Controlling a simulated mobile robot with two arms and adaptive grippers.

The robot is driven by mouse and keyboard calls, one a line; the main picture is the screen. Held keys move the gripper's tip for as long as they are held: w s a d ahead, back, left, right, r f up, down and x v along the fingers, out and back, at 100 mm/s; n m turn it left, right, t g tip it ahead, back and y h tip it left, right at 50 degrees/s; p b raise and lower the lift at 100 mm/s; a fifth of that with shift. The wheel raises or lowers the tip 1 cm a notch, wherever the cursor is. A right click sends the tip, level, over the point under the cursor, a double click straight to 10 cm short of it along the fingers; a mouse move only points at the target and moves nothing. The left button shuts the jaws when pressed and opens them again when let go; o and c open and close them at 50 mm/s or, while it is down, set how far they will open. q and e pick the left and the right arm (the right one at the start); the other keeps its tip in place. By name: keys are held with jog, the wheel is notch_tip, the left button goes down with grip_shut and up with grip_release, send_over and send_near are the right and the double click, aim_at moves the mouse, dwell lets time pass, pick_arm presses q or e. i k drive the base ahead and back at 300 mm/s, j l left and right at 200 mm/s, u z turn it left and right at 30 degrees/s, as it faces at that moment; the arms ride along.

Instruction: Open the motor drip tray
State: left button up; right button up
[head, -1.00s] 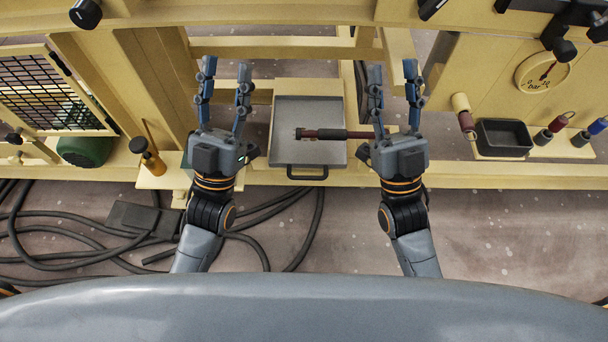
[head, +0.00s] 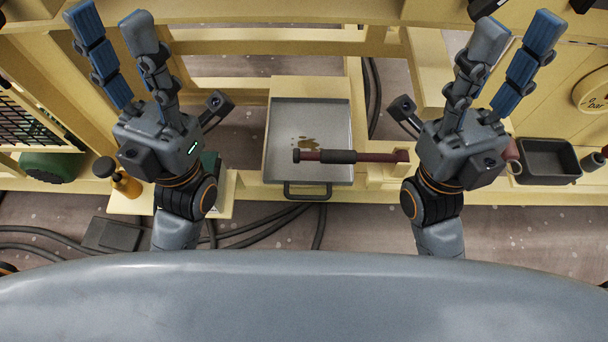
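The motor drip tray (head: 284,118) is a shallow grey metal pan in the yellow frame, at the middle of the head view. A brown stain shows on its floor. Its dark handle (head: 307,194) is on the near edge. A red and black rod (head: 338,156) crosses above the near part of the tray, its right end at a yellow bracket. My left gripper (head: 150,65) is left of the tray, fingers spread and empty. My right gripper (head: 470,75) is right of the tray, also spread and empty. Neither touches the tray or handle.
An orange-yellow bottle (head: 126,184) stands at the left on a yellow ledge. A dark bin (head: 549,160) sits at the right beside a gauge (head: 594,90). Black cables (head: 235,232) lie on the floor.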

aim_at(306, 124)
jog(key=k+j+z, duration=0.25)
jog(key=j+z, duration=0.15)
jog(key=k+j+z, duration=0.5)
jog(key=k+z, duration=0.25)
jog(key=i, duration=0.6)
